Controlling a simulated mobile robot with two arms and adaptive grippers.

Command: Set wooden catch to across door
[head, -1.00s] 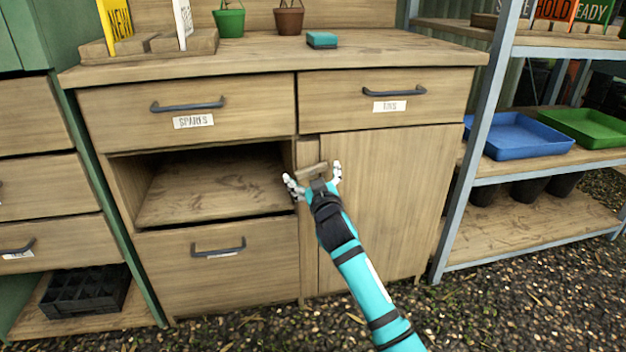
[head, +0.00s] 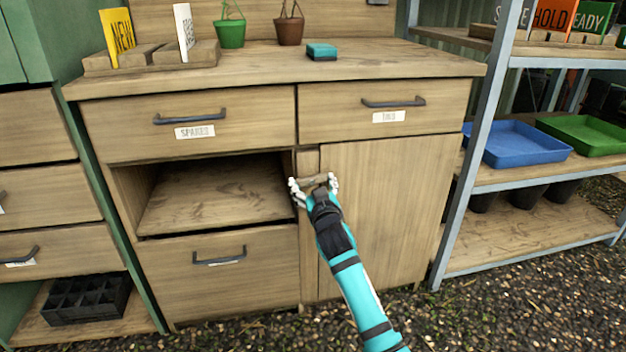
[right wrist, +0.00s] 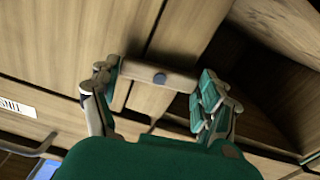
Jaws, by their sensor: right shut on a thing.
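The wooden catch (head: 314,180) is a short bar on the narrow post (head: 308,250) left of the closed cabinet door (head: 390,210). In the right wrist view the catch (right wrist: 178,79) has a dark round pivot and lies roughly crosswise to the seam, one end overlapping the seam by the door (right wrist: 78,58). My right gripper (head: 314,185) is shut on the catch, with a finger at each end of the bar, as the right wrist view also shows (right wrist: 158,84). The fingers partly hide the ends. My left gripper is out of view.
An open compartment (head: 215,195) lies left of the post, with a handled drawer (head: 220,275) below. Two closed drawers are above. A teal sponge (head: 321,51) and a green pot (head: 229,33) are on top. A metal shelf with a blue tray (head: 515,145) stands right.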

